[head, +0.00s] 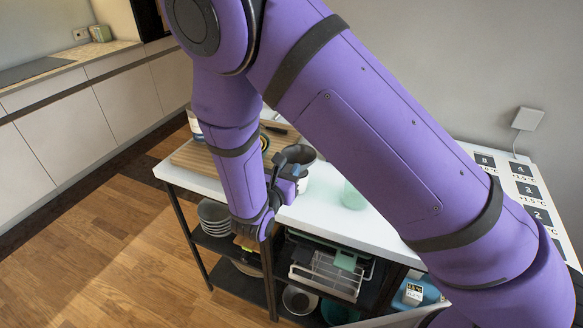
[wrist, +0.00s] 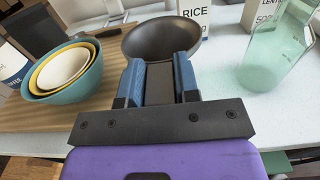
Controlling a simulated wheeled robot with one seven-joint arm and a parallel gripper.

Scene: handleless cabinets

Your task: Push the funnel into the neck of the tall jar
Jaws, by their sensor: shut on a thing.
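My gripper (wrist: 158,78) is shut on a dark grey funnel (wrist: 162,37), whose wide round mouth shows beyond the blue fingers in the wrist view. Its spout is hidden. In the head view the funnel (head: 300,153) is at the left part of the white counter, with my gripper (head: 288,170) just below it. The tall jar (wrist: 277,50) is clear, pale green and upright at the right of the wrist view. In the head view the jar (head: 353,195) stands on the counter to the right of the funnel, partly hidden by my arm. Funnel and jar are apart.
Nested bowls (wrist: 66,80) sit on a wooden board (wrist: 100,112) at left. Boxes marked RICE (wrist: 196,14) and lentils (wrist: 262,14) stand behind. A dish rack (head: 325,276) and stacked bowls (head: 214,218) are on the shelf below. The white counter (wrist: 226,85) has free room before the jar.

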